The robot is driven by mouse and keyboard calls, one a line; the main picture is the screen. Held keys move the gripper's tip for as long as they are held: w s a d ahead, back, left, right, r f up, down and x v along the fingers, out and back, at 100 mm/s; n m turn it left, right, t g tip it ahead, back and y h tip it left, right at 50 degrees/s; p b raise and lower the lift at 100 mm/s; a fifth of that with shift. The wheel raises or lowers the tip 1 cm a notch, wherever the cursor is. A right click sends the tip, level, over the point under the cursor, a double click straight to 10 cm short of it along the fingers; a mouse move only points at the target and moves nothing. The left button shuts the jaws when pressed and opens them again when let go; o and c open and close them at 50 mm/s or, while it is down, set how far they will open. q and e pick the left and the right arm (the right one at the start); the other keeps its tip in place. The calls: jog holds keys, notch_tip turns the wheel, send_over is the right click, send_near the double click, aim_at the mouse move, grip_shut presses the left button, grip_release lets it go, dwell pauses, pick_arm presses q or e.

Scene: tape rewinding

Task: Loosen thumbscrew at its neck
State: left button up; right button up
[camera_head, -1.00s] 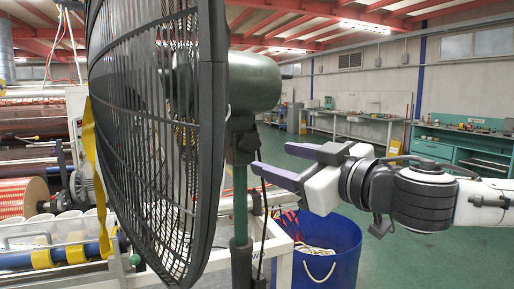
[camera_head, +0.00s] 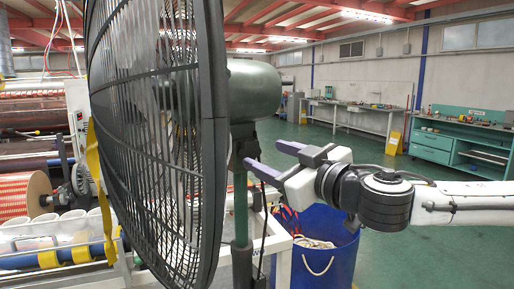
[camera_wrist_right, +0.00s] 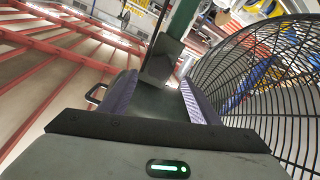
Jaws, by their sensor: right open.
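The standing fan fills the left middle of the head view, with its black cage (camera_head: 160,140), green motor housing (camera_head: 253,90) and green pole (camera_head: 240,205). A dark neck bracket (camera_head: 243,135) joins housing and pole. The thumbscrew at the neck is dark against it and I cannot make it out clearly. My right gripper (camera_head: 263,154) is open, its fingers pointing left at the neck, just right of it. In the right wrist view, the open fingers (camera_wrist_right: 158,95) flank the neck bracket (camera_wrist_right: 163,58), which appears ahead between them. I cannot tell contact. My left gripper is out of view.
A blue bucket (camera_head: 322,262) stands below my right gripper, beside a white frame. A roller machine with a striped roll (camera_head: 22,193) is at left behind the fan. The cage is close beside the gripper in the wrist view (camera_wrist_right: 270,85). Open floor lies right.

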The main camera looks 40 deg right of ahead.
aim_at(252, 149)
jog(key=shift+w+d+f, duration=0.1)
jog(key=shift+w+d, duration=0.15)
jog(key=shift+w, duration=0.3)
jog(key=shift+w+a, duration=0.25)
jog(key=shift+w, duration=1.75)
jog(key=shift+c, duration=0.4)
jog(key=c, duration=1)
